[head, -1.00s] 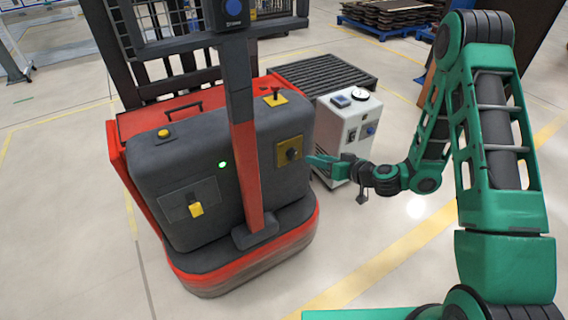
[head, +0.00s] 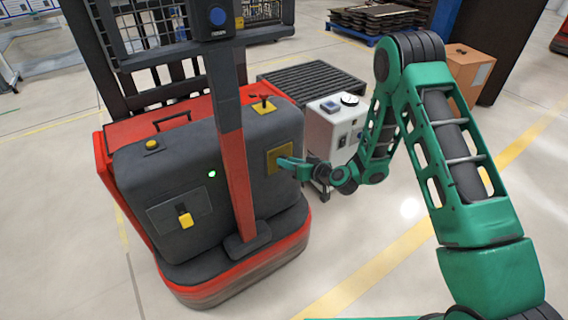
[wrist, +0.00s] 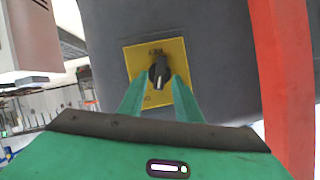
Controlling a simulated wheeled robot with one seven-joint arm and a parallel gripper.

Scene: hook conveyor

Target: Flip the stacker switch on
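The stacker (head: 130,180) is a red and dark grey machine with a red-and-black mast. Its switch is a black rotary knob (wrist: 158,72) on a yellow plate (wrist: 136,58), which also shows on the stacker's right side in the head view (head: 276,160). The lettering on the plate is too small to read. My green gripper (wrist: 157,85) is right in front of the plate, its two fingers apart with the knob between their tips. I cannot tell whether they touch it. In the head view my gripper (head: 287,164) partly covers the plate and hides the knob.
A red post (wrist: 282,80) stands close to the right of my gripper. A white control box (head: 333,125) is behind my forearm, beside a dark roller conveyor (head: 312,78). A cardboard box (head: 470,68) is at the right. The floor in front is clear.

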